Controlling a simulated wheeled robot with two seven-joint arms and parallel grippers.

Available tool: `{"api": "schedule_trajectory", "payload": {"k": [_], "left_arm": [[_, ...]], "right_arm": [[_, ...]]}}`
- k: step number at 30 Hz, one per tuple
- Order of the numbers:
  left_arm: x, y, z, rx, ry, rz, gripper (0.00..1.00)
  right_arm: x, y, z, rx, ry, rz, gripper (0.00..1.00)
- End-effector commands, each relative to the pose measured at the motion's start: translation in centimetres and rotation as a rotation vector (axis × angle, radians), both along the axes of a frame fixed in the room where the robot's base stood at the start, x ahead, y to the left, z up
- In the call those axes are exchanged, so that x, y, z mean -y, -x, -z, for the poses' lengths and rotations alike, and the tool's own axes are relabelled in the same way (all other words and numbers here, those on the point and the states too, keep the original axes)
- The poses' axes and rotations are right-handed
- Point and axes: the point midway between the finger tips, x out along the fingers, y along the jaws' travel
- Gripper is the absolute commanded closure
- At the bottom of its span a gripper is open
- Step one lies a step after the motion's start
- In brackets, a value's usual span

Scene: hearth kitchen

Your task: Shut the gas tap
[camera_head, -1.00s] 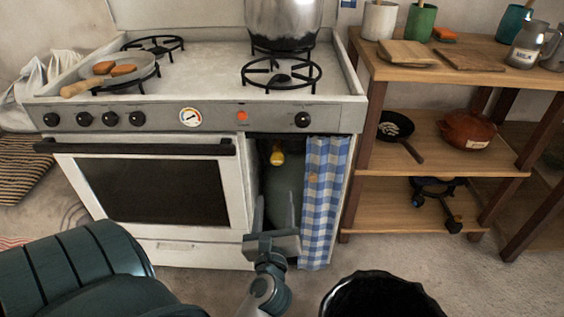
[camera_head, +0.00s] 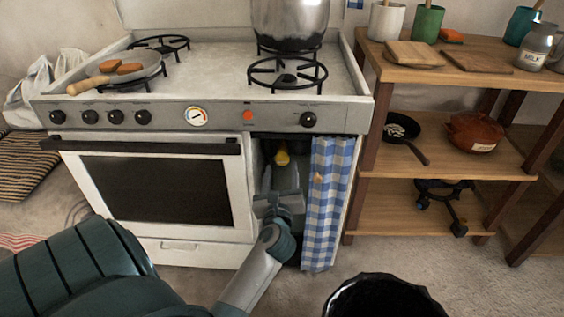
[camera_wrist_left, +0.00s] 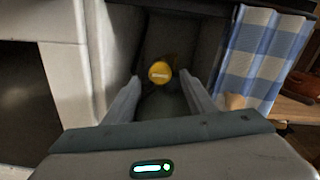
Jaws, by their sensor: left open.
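The yellow gas tap (camera_head: 282,157) shows in the dark open compartment at the stove's right front, above a grey-green rounded body (camera_head: 285,178). In the left wrist view the tap's round yellow face (camera_wrist_left: 160,72) lies in the picture between the two fingertips, a little beyond them. My left gripper (camera_head: 281,180) is open and empty, at the compartment's opening just below the tap in the head view. I see no contact with the tap. My right gripper is not in view.
A blue checked curtain (camera_head: 326,205) hangs close to the right of my left gripper. The white oven front (camera_head: 238,200) stands to the left. A large pot (camera_head: 290,22) sits on the stove top. A wooden shelf (camera_head: 440,195) stands at the right. A black rounded shape (camera_head: 385,300) shows at the bottom.

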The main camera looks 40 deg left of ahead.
Motion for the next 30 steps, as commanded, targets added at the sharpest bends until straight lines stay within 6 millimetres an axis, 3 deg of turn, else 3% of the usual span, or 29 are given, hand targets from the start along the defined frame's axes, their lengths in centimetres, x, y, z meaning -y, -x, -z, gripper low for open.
{"api": "schedule_trajectory", "payload": {"k": [9, 23, 28, 30], "left_arm": [[-2.8, -3.3, 0.1, -0.001, -0.001, 0.0, 0.5], [-3.3, -4.0, 0.0, -0.001, 0.001, 0.0, 0.5], [-3.3, -4.0, 0.0, -0.001, 0.001, 0.0, 0.9], [-3.3, -4.0, 0.0, -0.001, 0.001, 0.0, 0.91]], "right_arm": [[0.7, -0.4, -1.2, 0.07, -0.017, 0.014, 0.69], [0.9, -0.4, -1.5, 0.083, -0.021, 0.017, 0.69], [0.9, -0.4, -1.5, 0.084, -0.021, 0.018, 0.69], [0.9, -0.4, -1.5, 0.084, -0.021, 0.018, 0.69]]}}
